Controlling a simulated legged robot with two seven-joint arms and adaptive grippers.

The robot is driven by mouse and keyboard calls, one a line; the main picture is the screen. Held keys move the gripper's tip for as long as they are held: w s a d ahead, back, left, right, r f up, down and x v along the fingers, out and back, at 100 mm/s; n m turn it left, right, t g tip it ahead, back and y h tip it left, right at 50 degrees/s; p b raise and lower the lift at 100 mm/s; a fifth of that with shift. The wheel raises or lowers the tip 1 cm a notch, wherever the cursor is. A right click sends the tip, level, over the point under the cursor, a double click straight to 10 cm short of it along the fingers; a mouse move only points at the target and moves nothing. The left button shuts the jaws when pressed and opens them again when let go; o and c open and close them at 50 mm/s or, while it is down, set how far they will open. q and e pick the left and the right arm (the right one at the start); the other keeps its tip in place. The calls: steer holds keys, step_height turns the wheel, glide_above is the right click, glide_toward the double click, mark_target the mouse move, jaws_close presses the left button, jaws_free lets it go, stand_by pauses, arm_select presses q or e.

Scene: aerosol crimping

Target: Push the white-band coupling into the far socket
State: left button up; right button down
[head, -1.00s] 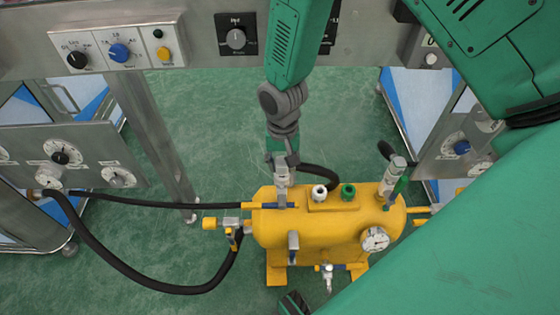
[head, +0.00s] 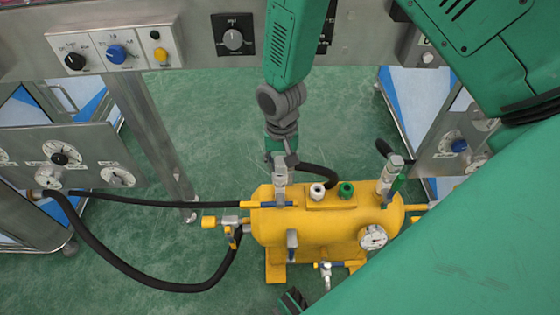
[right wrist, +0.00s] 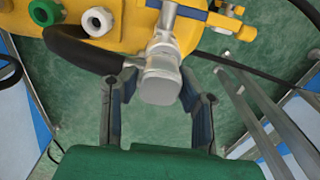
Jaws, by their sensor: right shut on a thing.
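My right gripper (head: 281,160) comes down from the top middle in the head view, just above the left end of the yellow tank (head: 330,228). It is shut on a grey coupling (head: 280,178). In the right wrist view the coupling (right wrist: 160,82) stands between the two fingers, close to the tank. I cannot make out a white band on it. On the tank top are a white-ringed socket (head: 317,191) and a green-ringed socket (head: 346,190). Another pale fitting (head: 394,168) with a green lever stands at the tank's right end.
A black hose (head: 318,170) curves behind the tank close to the gripper. Longer hoses (head: 120,264) run left to a gauge panel (head: 85,160). A pressure gauge (head: 373,237) sits on the tank front. My green arm covers the lower right. Green floor lies open behind the tank.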

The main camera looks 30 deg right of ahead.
steer(key=shift+a, duration=0.15)
steer(key=shift+p, duration=0.7)
stand_by(0.6)
steer(key=shift+f, duration=0.45)
stand_by(0.5)
steer(key=shift+p, duration=0.6)
stand_by(0.9)
steer(key=shift+f, duration=0.15)
stand_by(0.4)
steer(key=c, duration=1.1)
jaws_free()
